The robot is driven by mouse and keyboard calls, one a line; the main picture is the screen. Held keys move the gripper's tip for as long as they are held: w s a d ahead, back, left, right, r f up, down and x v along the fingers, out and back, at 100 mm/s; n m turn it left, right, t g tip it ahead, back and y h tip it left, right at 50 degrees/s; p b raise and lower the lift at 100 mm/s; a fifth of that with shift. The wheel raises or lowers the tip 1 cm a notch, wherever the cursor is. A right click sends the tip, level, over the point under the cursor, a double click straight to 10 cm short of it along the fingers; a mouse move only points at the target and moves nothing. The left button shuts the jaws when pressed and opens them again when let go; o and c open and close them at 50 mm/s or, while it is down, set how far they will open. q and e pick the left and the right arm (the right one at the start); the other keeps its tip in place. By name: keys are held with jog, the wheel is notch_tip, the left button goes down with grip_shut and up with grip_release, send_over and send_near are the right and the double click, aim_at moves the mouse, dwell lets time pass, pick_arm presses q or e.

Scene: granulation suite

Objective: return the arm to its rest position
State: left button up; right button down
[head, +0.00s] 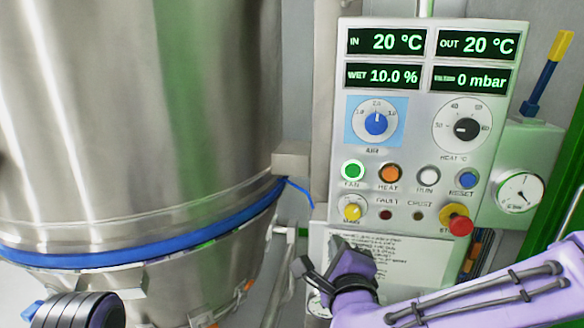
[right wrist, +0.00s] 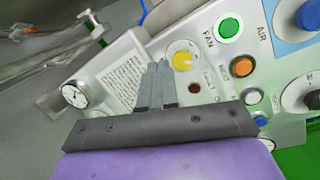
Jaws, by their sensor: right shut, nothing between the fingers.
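My right gripper (head: 338,240) is in front of the lower part of the grey control panel (head: 337,135), near the printed label sheet (head: 410,255). Its purple arm comes in from the lower right. In the right wrist view the two grey fingers (right wrist: 157,68) lie together, shut and empty, pointing toward the panel near the yellow knob (right wrist: 183,61). I cannot tell whether the fingertips touch the panel. Part of my left arm shows at the bottom left of the head view, but its gripper does not.
The panel carries a lit green FAN button (head: 352,170), an orange HEAT button (head: 390,173), a red-and-yellow stop knob (head: 459,225) and dials. A large steel vessel (head: 140,110) with a blue band fills the left. A gauge (head: 520,192) and a yellow-and-blue lever (head: 548,72) are at right.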

jog(key=s+d+f+n+g, duration=0.2)
jog(key=d+f+n, duration=0.15)
jog(key=f, duration=0.65)
jog(key=s+d+f+n+g, duration=0.25)
jog(key=f+n, duration=0.25)
jog(key=f, duration=0.5)
jog(key=s+d+f+n+g, duration=0.2)
jog(key=f+n, duration=0.2)
jog(key=f, duration=0.5)
jog(key=s+d+f+n+g+h, duration=0.1)
jog(key=s+d+f+n+g, duration=0.1)
jog(key=s+d+f, duration=0.3)
jog(key=s+d+f+n+g+h, duration=0.1)
jog(key=s+d+f+g, duration=0.4)
jog(key=s+f, duration=0.5)
jog(key=s+n, duration=0.1)
jog(key=s, duration=0.6)
jog(key=shift+s+d+f, duration=0.25)
jog(key=shift+d+f, duration=0.15)
